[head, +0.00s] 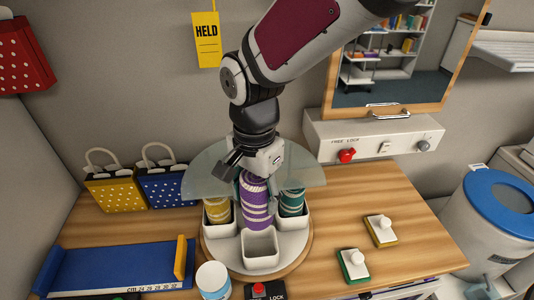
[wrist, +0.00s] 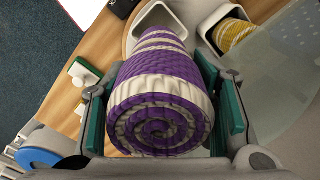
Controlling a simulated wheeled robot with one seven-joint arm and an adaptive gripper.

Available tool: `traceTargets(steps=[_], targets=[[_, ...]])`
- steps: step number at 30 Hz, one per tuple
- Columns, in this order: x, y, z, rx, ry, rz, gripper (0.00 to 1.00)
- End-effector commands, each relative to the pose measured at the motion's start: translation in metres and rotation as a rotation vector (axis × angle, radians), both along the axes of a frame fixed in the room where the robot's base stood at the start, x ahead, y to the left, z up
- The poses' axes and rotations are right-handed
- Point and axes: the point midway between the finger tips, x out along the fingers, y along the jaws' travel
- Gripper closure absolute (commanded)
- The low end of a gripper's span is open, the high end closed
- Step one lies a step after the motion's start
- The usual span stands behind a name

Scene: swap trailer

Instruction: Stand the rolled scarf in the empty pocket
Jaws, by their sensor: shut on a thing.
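The rolled scarf (head: 257,207), purple with cream stripes, is upright in the head view, over the middle of a round turntable (head: 214,254). My gripper (head: 258,178) is shut on its upper part; in the wrist view, green pads flank the roll (wrist: 160,110). The empty white pocket (head: 262,262) stands at the turntable's front, just in front of the scarf's lower end. In the wrist view, the scarf hides part of a white pocket (wrist: 158,14). A yellow scarf (head: 217,210) stands in the left pocket and a teal one (head: 291,203) in the right.
A clear curved screen (head: 205,175) stands over the turntable, close around my gripper. A white jar (head: 213,281) and a red-button lock box (head: 263,291) are at the front edge. A blue tray (head: 115,268) lies left; two knobbed blocks (head: 352,264) (head: 381,231) lie right.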

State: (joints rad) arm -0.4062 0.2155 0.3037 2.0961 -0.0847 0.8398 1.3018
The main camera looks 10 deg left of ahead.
Motion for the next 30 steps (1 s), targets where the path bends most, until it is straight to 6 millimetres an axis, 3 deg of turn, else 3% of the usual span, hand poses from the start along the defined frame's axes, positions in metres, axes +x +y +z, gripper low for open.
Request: traceTargets(steps=[6, 12, 19, 26, 30], targets=[[-0.002, -0.001, -0.056, -0.004, 0.007, 0.001, 0.78], [-0.001, 0.000, -0.094, -0.002, 0.004, 0.000, 0.78], [-0.001, 0.000, -0.112, 0.000, 0.001, -0.001, 0.78], [-0.001, 0.000, -0.144, -0.002, 0.004, 0.000, 0.78], [0.000, 0.000, -0.149, 0.000, 0.000, 0.000, 0.78]])
